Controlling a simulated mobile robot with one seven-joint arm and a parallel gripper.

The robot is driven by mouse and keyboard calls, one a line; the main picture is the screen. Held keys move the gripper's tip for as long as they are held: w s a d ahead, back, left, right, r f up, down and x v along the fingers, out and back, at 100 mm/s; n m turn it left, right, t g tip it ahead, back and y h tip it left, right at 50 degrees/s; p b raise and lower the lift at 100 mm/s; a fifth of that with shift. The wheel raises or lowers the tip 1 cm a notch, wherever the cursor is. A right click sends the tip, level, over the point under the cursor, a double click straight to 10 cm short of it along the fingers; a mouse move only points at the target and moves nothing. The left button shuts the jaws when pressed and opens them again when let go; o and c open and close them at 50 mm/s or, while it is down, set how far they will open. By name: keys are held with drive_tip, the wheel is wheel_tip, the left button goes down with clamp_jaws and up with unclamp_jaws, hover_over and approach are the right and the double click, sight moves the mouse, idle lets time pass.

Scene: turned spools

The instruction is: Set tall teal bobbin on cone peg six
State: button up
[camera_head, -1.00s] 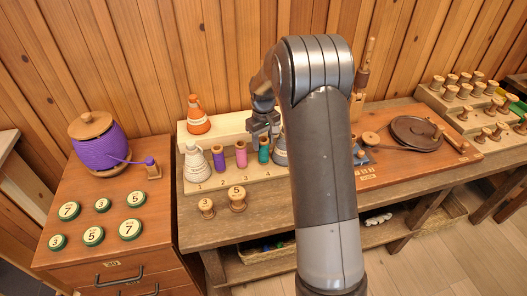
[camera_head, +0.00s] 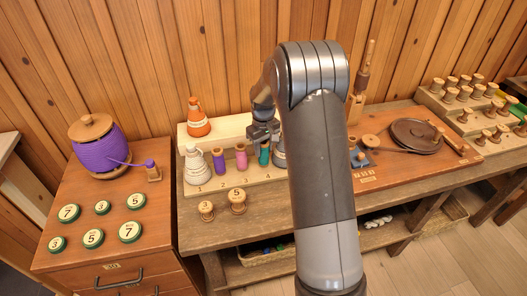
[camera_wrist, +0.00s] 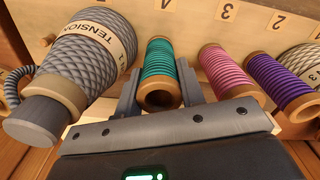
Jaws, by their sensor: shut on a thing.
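The teal bobbin (camera_head: 264,155) stands at the place marked 4 in the numbered rack (camera_head: 232,184). In the wrist view the teal bobbin (camera_wrist: 160,62), ribbed with tan ends, is between the two fingers of my gripper (camera_wrist: 160,92). My gripper (camera_head: 263,137) is shut on its upper part from above. I cannot tell whether the bobbin is lifted off its seat. A grey cone with a TENSION label (camera_wrist: 84,52) is close beside it; in the head view it is partly behind my arm. Peg six is not visible; my arm covers that end of the rack.
A pink spool (camera_head: 240,157), a purple spool (camera_head: 219,160) and a white cone (camera_head: 196,165) stand left of the bobbin. An orange cone (camera_head: 198,120) is on the back step. Two wooden spools, one marked 5 (camera_head: 237,201), stand in front. Round plates (camera_head: 415,134) lie at right.

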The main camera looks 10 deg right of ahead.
wheel_tip(320, 180, up, 9)
drive_tip(key=s+a+f+m, duration=0.3)
drive_tip(key=s+f+m, duration=0.1)
drive_tip(key=s+f, duration=0.45)
drive_tip(key=w+d+r+n, duration=0.3)
drive_tip(key=d+r, duration=0.4)
drive_tip(key=r, duration=0.3)
drive_tip(key=w+d+r+n, duration=0.2)
drive_tip(key=w+d+r, duration=0.1)
drive_tip(key=d+r, duration=0.55)
drive_tip(key=shift+m, duration=0.5)
drive_tip(key=shift+w+d+f, duration=0.4)
drive_tip(key=shift+d+f, duration=0.2)
drive_tip(key=shift+f, duration=2.05)
drive_tip(key=shift+w+d+f, duration=0.45)
drive_tip(key=shift+d+f, duration=0.1)
drive_tip(key=shift+f, duration=2.1)
drive_tip(key=shift+w+d+f, duration=0.4)
drive_tip(key=shift+d+f, duration=0.2)
drive_tip(key=shift+f, duration=2.05)
drive_tip(key=shift+f, duration=0.15)
drive_tip(key=shift+f, duration=0.85)
drive_tip(key=shift+f, duration=0.55)
